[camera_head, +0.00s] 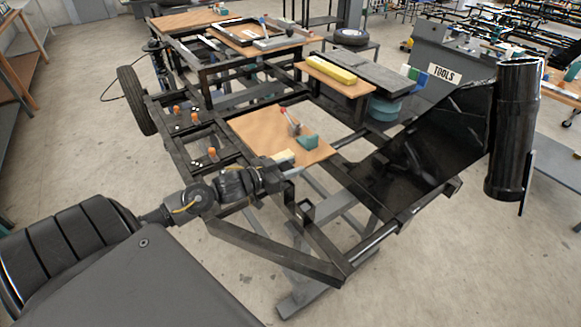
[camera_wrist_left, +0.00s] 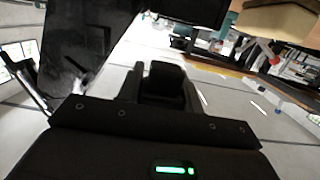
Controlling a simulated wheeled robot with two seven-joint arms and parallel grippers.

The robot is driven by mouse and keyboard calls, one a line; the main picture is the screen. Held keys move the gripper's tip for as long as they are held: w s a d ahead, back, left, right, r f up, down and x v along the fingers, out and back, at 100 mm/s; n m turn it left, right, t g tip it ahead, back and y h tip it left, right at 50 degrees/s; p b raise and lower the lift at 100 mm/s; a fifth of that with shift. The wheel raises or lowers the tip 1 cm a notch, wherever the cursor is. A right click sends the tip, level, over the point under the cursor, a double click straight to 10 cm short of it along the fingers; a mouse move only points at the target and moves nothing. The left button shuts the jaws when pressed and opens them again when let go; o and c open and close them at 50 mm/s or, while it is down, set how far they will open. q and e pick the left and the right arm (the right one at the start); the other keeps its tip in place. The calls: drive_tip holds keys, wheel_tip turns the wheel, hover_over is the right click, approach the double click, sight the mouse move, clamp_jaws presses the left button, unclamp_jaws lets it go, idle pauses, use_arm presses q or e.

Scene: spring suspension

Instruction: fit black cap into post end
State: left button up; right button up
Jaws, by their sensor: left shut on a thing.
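My left gripper (camera_head: 282,174) reaches in from the left over the dark frame, near the front edge of the wooden board. In the left wrist view my left gripper (camera_wrist_left: 163,88) is shut on the black cap (camera_wrist_left: 165,78), a small dark block between its two fingers. The cap cannot be made out in the head view. A short square dark post (camera_head: 303,209) stands on the frame just below and right of the gripper; its open end appears to face up. The gripper and cap are apart from it. My right gripper is not in view.
The wooden board (camera_head: 262,134) carries a red-handled tool (camera_head: 290,120) and a teal block (camera_head: 308,142). A large black panel (camera_head: 425,150) rises right of the post. A yellow block (camera_head: 331,69) lies on another board behind. Open floor lies in front of the frame.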

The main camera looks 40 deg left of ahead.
sight(288, 185)
use_arm(q)
drive_tip(key=shift+f+b, duration=1.45)
drive_tip(key=shift+f, duration=0.6)
drive_tip(key=o, duration=1.1)
drive_tip(key=shift+c, duration=0.2)
drive_tip(key=shift+s+a+f, duration=0.1)
drive_tip(key=shift+s+a, duration=0.05)
drive_tip(key=shift+s, duration=0.3)
drive_tip(key=b+v, duration=0.1)
drive_tip(key=v, duration=0.9)
